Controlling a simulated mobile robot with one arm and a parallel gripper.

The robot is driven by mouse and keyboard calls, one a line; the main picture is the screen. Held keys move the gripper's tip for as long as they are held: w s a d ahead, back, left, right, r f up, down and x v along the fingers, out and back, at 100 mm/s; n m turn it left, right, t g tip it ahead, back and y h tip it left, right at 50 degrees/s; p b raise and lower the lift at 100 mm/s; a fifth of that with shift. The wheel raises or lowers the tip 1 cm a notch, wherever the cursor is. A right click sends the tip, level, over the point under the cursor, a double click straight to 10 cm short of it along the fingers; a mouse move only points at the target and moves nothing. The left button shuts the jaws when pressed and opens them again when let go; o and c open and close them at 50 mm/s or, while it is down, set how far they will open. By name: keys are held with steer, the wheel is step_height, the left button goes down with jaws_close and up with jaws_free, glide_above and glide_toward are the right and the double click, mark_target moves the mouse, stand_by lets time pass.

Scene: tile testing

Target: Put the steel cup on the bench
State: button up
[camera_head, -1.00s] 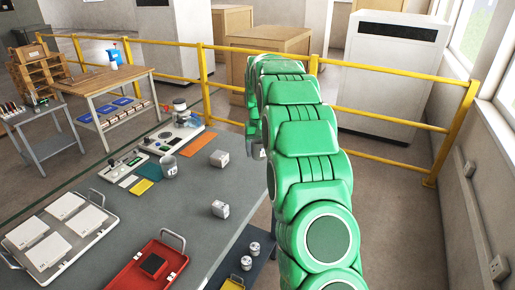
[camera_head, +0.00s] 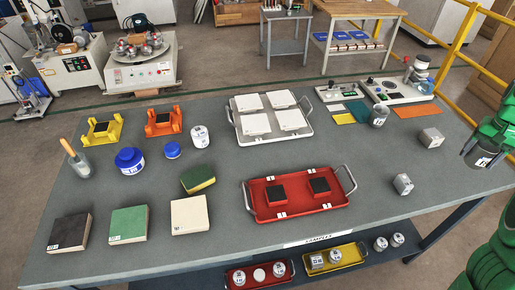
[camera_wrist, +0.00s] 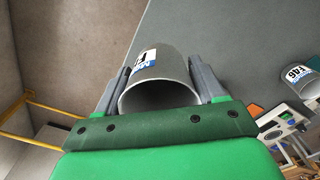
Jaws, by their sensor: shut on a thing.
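The steel cup (camera_head: 482,154), grey with a white label, is held in my gripper (camera_head: 496,136) at the right side of the head view. In the wrist view the cup (camera_wrist: 158,72) sits between my two grey fingers (camera_wrist: 160,88), its round rim facing the camera. The bench (camera_head: 340,165) is a long grey-topped table filling the middle of the head view. The held cup overlaps the bench's right edge in the picture; its height above the top is unclear. The bench top (camera_wrist: 240,45) also shows in the wrist view.
A second similar cup (camera_head: 378,117) stands on the bench near the colour cards. Bare top lies around the blocks. A yellow railing (camera_head: 463,42) runs behind at right.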

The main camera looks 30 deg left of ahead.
steer(key=s+a+n, duration=0.2)
steer(key=s+a, duration=0.2)
steer(key=a, duration=0.8)
steer(key=s+a+n, duration=0.3)
steer(key=s+a, duration=0.1)
steer(key=a, duration=0.8)
steer(key=s+a+n, duration=0.5)
steer(key=s+a, duration=1.4)
steer(key=s, duration=0.1)
glide_above(286, 158)
steer(key=shift+w+f, duration=0.1)
steer(key=shift+f, duration=6.35)
